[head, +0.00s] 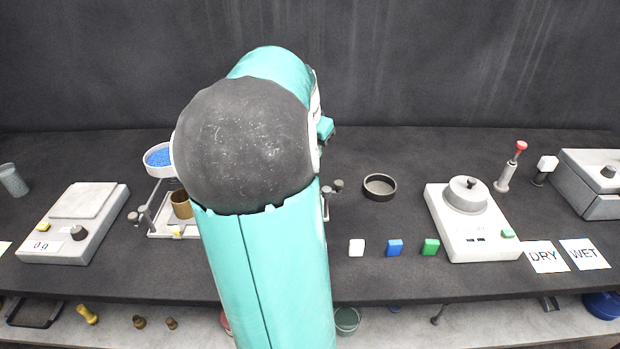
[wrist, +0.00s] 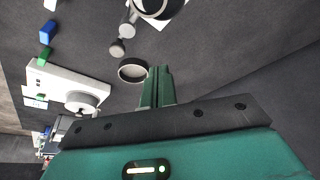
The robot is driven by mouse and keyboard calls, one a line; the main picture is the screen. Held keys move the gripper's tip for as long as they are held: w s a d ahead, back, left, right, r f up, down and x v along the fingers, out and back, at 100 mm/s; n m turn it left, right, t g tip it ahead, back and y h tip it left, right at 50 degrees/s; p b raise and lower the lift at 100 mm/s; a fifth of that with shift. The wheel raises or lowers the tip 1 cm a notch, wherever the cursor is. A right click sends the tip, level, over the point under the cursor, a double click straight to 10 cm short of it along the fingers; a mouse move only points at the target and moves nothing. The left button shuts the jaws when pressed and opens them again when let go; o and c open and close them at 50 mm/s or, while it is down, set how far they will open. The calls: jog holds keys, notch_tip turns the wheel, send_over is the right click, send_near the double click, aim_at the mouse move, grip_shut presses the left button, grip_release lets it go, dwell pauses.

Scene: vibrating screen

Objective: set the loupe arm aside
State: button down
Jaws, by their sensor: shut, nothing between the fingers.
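I cannot clearly pick out the loupe arm. My own arm covers the middle of the head view. In the wrist view, a dark-rimmed round piece (wrist: 160,6) is cut off at the top edge, with small grey knobs (wrist: 117,48) beside it; I cannot tell if it is the loupe. Similar knobs (head: 338,186) show just right of my arm in the head view. My gripper (wrist: 160,72) is shut and empty, its green fingers together. In the wrist view the fingertips appear beside a dark shallow dish (wrist: 132,70). In the head view the gripper is hidden.
A metal stand (head: 160,225) with a dish of blue grains (head: 158,158) is left of my arm. A scale (head: 75,225) stands further left, a white device (head: 472,222) at right. White, blue and green blocks (head: 394,248) line the front.

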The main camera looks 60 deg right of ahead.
notch_tip(320, 180, down, 10)
jog(key=shift+w+a+r, duration=0.15)
jog(key=shift+a+r, duration=0.05)
jog(key=shift+a, duration=0.15)
dwell(0.7)
